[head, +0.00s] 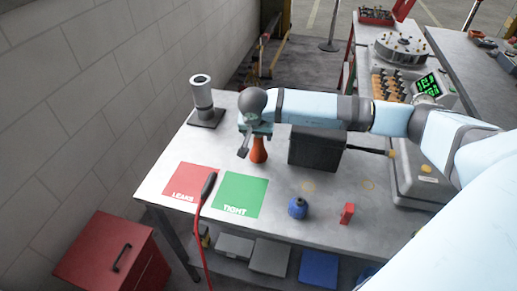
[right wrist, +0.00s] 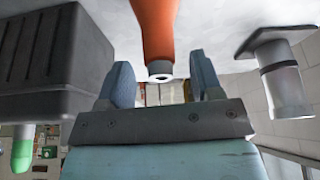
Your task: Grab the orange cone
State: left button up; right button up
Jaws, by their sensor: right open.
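The orange cone (head: 259,152) stands on the light grey table, behind the green TIGHT square. My right gripper (head: 252,142) is at the cone's top, and part of the gripper hides that top in the head view. In the right wrist view, which appears upside down, the cone (right wrist: 153,28) comes down from the upper edge. Its narrow dark-collared end points toward the gap between the two blue fingers (right wrist: 158,78). The fingers are apart, one to each side of that end, with nothing clearly held. My left gripper is not in view.
A dark box (head: 317,150) stands just right of the cone, and a grey cylinder on a base (head: 203,98) stands behind left. The red LEAKS square (head: 188,180), a blue bottle (head: 298,208) and a small red piece (head: 347,213) are nearer.

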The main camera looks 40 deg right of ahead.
jog(key=shift+w+d+f, duration=0.1)
jog(key=shift+w+f, duration=0.1)
jog(key=shift+f, duration=0.35)
jog(key=c, duration=1)
jog(key=shift+o, duration=0.2)
jog(key=shift+r, duration=0.2)
